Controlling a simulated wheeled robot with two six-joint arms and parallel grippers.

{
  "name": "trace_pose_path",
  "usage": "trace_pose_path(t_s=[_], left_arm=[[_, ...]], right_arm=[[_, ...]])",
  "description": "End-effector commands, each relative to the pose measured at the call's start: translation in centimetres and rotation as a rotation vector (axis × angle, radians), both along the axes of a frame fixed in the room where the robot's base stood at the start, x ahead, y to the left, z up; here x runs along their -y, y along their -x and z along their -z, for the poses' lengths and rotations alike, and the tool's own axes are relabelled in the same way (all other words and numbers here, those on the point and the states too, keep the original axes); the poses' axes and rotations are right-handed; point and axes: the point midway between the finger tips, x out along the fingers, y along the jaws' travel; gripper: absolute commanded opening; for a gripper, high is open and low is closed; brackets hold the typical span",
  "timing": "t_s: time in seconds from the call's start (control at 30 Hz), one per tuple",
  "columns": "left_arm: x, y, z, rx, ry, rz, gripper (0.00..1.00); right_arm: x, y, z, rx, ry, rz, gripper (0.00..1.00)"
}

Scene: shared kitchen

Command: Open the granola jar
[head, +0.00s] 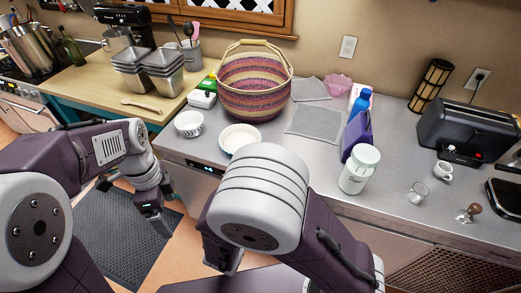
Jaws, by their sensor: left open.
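The granola jar (359,171) is a white jar with a pale lid and small dark lettering on its front. It stands upright near the front edge of the steel counter, right of centre, and its lid is on. My left gripper (138,208) is open and empty, low over the floor mat in front of the counter, well left of the jar and touching nothing. My right arm fills the lower middle. Its gripper (222,262) shows only partly as dark parts below the arm, apart from the jar; its fingers are not clear.
A purple holder (355,138) and a blue bottle (359,104) stand just behind the jar. A glass (417,192), a mug (443,171) and a toaster (466,132) are to its right.

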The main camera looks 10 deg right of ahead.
Motion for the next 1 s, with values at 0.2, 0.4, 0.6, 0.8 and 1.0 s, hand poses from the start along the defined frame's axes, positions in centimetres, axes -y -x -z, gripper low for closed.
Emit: trace_pose_path(t_s=[0.2, 0.4, 0.6, 0.8, 1.0], left_arm=[[6.0, -5.4, -7.5, 0.0, 0.054, 0.902, 0.89], [15.4, -7.2, -13.2, 0.044, 0.065, 1.514, 0.89], [23.0, -6.0, -13.4, 0.09, 0.058, 1.692, 0.89], [24.9, -4.4, -12.6, 0.069, 0.065, 1.751, 0.89], [24.9, -4.4, -11.5, 0.068, 0.066, 1.75, 0.89]], right_arm=[[0.0, 0.0, 0.0, 0.001, 0.0, 0.0, 0.0], [0.0, 0.0, 0.0, 0.001, 0.0, 0.0, 0.0], [0.0, 0.0, 0.0, 0.001, 0.0, 0.0, 0.0], [0.0, 0.0, 0.0, 0.001, 0.0, 0.0, 0.0], [0.0, 0.0, 0.0, 0.001, 0.0, 0.0, 0.0]])
